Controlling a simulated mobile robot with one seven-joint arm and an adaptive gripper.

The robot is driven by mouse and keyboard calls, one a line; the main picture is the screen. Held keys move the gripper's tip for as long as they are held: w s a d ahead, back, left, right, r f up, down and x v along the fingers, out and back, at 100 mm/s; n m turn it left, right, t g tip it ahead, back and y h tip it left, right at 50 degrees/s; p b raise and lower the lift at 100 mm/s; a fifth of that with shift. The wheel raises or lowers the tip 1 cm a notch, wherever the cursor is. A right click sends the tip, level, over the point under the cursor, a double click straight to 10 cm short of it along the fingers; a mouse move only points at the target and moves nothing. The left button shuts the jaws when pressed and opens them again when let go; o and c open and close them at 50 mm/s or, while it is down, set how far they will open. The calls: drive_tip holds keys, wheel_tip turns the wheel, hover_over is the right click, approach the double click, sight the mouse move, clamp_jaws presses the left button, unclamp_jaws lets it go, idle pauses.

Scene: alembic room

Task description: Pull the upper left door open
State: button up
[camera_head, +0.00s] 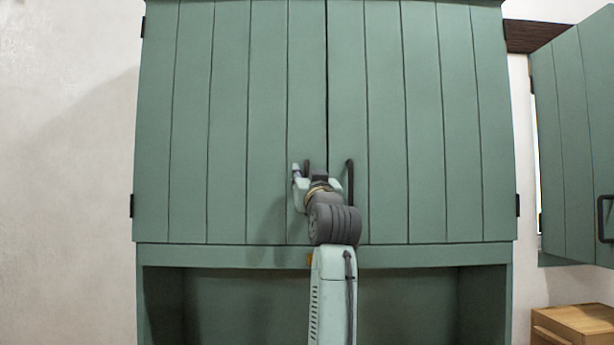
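The upper left door (228,120) is a green planked cabinet door, shut, hinged on its left side. Its dark handle (307,165) is at the lower right corner, mostly hidden behind my gripper. My gripper (305,174) is at this handle, seen from behind. Its fingers are mostly hidden, so I cannot tell whether they are open or shut, or whether they touch the handle. The upper right door (420,120) is shut as well, with its own dark handle (350,180) just right of my gripper.
Below the doors is an open green shelf space (240,300). At the right, a green shutter (580,140) with a dark handle stands at an angle. A wooden cabinet (575,322) is at the lower right. The wall at the left (65,170) is bare.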

clamp_jaws()
idle(0.7)
